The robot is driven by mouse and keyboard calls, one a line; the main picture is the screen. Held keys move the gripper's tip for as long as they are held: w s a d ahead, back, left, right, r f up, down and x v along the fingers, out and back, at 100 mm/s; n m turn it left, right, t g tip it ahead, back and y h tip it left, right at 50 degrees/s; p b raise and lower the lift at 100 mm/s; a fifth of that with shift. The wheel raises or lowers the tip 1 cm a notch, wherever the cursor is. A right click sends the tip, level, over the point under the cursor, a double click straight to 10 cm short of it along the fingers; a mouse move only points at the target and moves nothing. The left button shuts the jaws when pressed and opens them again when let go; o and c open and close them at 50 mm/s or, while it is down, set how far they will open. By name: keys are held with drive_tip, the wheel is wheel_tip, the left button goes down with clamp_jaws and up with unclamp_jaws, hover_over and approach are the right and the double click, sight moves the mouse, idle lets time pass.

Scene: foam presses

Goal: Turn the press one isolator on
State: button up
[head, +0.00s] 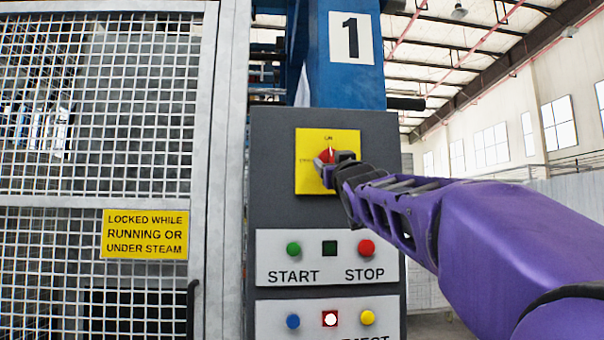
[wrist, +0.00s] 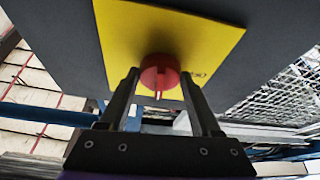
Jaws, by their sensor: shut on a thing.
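The isolator is a red rotary knob (head: 325,157) on a yellow plate (head: 312,181) high on the dark grey control panel of press one. "ON" is lettered at the top of the plate, and the lettering at its left is too small to read. My gripper (head: 328,165) is at the knob, reaching in from the right. In the wrist view the red knob (wrist: 160,73) sits between the fingertips of my gripper (wrist: 160,82), which is shut on it. A pale mark on the knob seems to point up toward "ON" in the head view. The fingers hide part of the knob.
A mesh guard (head: 95,120) stands left.

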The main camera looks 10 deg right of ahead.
drive_tip(key=shift+r+m+h+b, duration=0.15)
drive_tip(key=shift+m+h+b, duration=0.5)
drive_tip(key=shift+m, duration=0.35)
drive_tip(key=o, duration=1.4)
drive_tip(key=shift+f, duration=0.25)
